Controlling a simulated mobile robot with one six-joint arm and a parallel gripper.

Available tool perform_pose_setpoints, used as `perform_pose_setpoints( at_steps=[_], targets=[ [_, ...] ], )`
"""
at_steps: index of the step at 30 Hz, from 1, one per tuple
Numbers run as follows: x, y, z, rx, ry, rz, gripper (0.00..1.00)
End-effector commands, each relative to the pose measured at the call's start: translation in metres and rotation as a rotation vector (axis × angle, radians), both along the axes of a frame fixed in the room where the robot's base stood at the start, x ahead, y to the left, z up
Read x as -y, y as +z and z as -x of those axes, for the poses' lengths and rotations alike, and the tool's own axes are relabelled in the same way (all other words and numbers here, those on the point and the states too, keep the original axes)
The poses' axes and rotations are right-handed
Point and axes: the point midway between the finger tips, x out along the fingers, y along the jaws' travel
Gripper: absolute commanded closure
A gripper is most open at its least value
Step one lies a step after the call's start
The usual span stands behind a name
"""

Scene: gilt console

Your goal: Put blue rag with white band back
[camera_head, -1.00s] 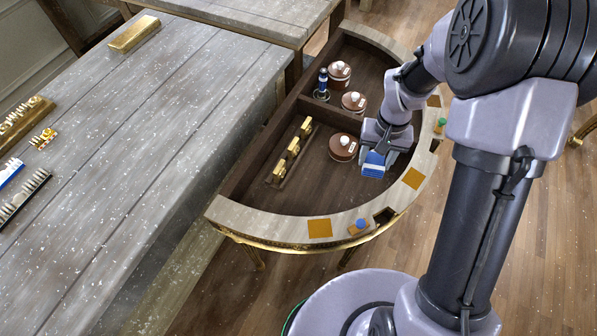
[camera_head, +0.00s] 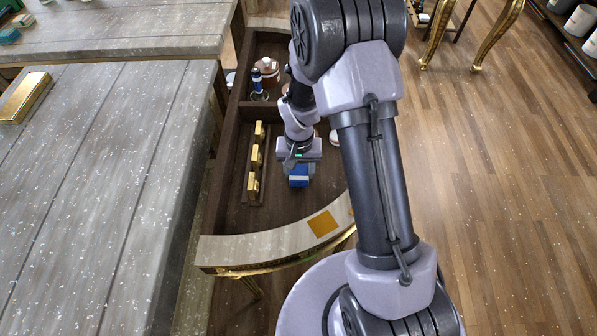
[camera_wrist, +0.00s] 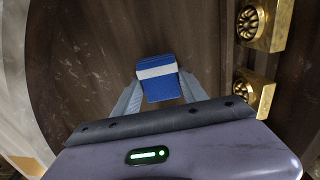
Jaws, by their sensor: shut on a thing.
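The blue rag with a white band (camera_head: 299,176) is a small folded block held between the fingers of my gripper (camera_head: 299,165). In the wrist view the rag (camera_wrist: 158,77) shows its white band across the upper part, and the fingers of my gripper (camera_wrist: 160,90) close on its two sides. My gripper is over the dark wooden inside of the half-round console (camera_head: 270,205). I cannot tell how high the rag is above the floor of the console.
A rail with gold blocks (camera_head: 253,172) stands left of my gripper. A blue-topped bottle (camera_head: 258,82) and a brown jar (camera_head: 268,67) are farther back. An orange square (camera_head: 323,223) lies on the pale rim. A grey table (camera_head: 110,190) adjoins at left.

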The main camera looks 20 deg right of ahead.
Motion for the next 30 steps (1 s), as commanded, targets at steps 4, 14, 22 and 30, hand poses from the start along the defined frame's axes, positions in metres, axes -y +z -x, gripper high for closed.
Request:
perform_pose_setpoints(
  at_steps=[4,14,22,30],
  targets=[
    [0.000,-0.001,0.000,0.000,0.000,0.000,0.94],
    [0.000,-0.002,0.000,0.000,0.001,0.000,0.28],
    [0.000,0.021,-0.001,0.002,0.001,0.001,0.28],
    [0.000,0.098,-0.001,0.003,0.001,0.000,0.28]
  ],
)
